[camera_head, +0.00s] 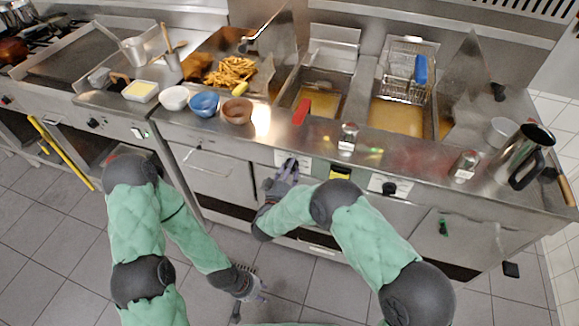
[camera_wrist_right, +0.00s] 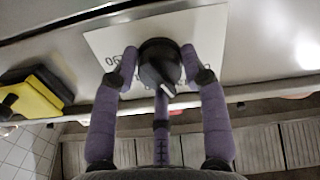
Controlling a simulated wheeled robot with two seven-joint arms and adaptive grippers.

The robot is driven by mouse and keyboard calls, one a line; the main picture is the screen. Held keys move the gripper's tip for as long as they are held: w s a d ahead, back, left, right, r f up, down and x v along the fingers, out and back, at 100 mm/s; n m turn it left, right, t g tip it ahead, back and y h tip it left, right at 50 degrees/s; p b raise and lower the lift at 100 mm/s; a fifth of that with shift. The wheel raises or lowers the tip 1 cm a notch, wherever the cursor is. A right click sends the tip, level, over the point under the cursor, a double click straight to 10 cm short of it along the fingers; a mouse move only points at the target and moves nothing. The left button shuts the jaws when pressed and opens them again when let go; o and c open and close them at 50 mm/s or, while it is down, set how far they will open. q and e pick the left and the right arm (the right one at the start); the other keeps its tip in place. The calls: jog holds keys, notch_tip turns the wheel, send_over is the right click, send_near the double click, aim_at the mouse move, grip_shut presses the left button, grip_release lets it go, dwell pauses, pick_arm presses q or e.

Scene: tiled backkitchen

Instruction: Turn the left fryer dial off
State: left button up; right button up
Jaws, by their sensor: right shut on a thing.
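The left fryer dial is a black round knob (camera_wrist_right: 158,64) on a white marked plate (camera_wrist_right: 105,42) in the right wrist view. Its pale pointer mark faces the lower edge of that picture, slightly right. My right gripper (camera_wrist_right: 160,65) has its purple fingers on both sides of the knob, shut on it. In the head view the right gripper (camera_head: 288,168) is at the fryer front and mostly hides the dial; part of its white plate (camera_head: 282,157) shows. My left gripper (camera_head: 252,286) hangs low over the floor, away from the counter; its finger opening is unclear.
The right fryer dial (camera_head: 389,188) sits on its own white plate farther right. A yellow and black item (camera_head: 340,172) is on the front between the dials, also seen in the wrist view (camera_wrist_right: 28,98). Bowls, fries and a steel jug (camera_head: 520,160) stand on the counter above.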

jog(key=n, duration=0.1)
jog(key=n+p, duration=0.1)
jog(key=n, duration=0.1)
jog(key=r+n+p, duration=0.1)
jog(key=shift+w+a, duration=0.1)
jog(key=shift+w, duration=0.15)
jog(key=shift+n+p, duration=0.55)
jog(key=shift+n, duration=1.15)
jog(key=shift+a, duration=0.1)
jog(key=o, duration=1.1)
jog(key=shift+c, duration=0.2)
jog(key=shift+o, duration=0.4)
jog(key=shift+f+n, duration=0.15)
jog(key=shift+n, duration=0.15)
jog(key=shift+f, duration=0.15)
jog(key=shift+s, duration=0.1)
